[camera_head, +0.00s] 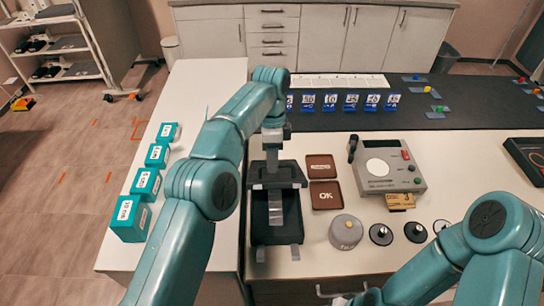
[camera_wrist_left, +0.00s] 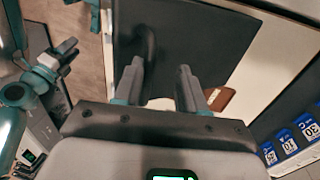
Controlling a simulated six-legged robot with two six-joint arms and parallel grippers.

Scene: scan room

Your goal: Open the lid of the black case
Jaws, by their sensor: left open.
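The black case (camera_head: 289,232) stands on the white table at the centre of the head view. Its dark face (camera_wrist_left: 205,45) fills the middle of the left wrist view, with a dark curved shape, perhaps a handle or a shadow, at its left. I cannot tell how the lid sits, as my gripper hides the case's far part. My left gripper (camera_head: 275,203) points down over the case. In the wrist view its two fingers (camera_wrist_left: 160,86) are apart with nothing seen held. My right gripper (camera_wrist_left: 62,56) shows at the wrist view's left; its jaws are unclear.
Teal boxes (camera_head: 146,183) line the table's left side. Two brown trays (camera_head: 324,195), a grey device (camera_head: 389,165), a round grey weight (camera_head: 346,231) and several black discs (camera_head: 381,234) stand right of the case. Blue cards (camera_head: 351,103) stand behind. Bare white table lies left of the case.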

